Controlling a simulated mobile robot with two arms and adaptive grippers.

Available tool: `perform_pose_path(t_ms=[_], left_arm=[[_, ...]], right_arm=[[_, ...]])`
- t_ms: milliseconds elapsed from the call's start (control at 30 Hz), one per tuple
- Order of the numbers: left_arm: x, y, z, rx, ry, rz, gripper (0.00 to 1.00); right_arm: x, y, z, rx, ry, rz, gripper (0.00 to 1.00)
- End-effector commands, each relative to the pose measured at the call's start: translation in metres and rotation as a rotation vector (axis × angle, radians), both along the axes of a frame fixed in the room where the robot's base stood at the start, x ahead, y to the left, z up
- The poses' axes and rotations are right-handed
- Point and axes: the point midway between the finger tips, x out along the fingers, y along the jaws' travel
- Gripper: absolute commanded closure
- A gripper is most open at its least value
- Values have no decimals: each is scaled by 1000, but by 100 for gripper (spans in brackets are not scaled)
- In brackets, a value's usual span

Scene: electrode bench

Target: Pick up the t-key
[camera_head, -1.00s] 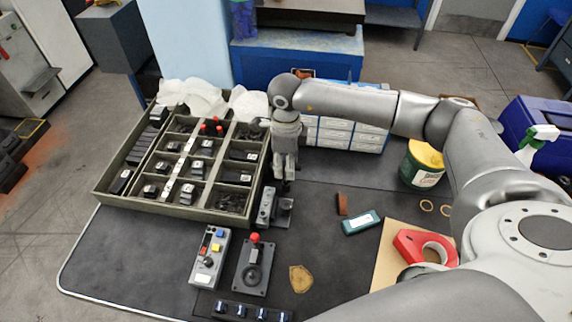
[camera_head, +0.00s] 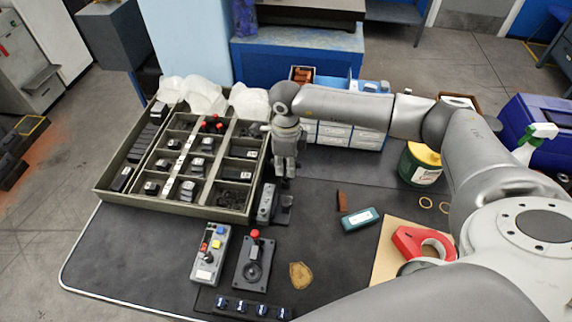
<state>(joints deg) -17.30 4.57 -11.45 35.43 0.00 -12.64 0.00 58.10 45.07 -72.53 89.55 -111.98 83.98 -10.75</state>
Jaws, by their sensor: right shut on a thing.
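My right gripper (camera_head: 284,178) points down just right of the sorting tray, above a small grey block with a dark base (camera_head: 283,209). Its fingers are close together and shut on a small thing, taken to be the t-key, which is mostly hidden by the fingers. The t-key's shape cannot be made out at this size. My left gripper is not in view.
The green-grey compartment tray (camera_head: 166,207) holds several dark parts. A button box (camera_head: 209,255), a joystick box (camera_head: 253,263) and a row of blue knobs (camera_head: 240,306) stand in front.

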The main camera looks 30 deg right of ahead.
Motion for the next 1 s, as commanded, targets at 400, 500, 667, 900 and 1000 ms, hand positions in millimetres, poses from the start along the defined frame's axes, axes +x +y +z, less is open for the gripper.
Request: perform_pose_path(t_ms=[400,500,667,900,1000], left_arm=[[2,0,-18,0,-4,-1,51],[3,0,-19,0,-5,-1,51],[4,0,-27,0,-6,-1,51],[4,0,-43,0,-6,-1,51],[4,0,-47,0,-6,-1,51]], right_arm=[[1,0,30,1,-6,2,100],[-8,12,46,2,-4,5,100],[-23,33,77,2,-6,7,100],[-59,77,108,1,-3,8,100],[-70,91,117,1,-3,6,100]])
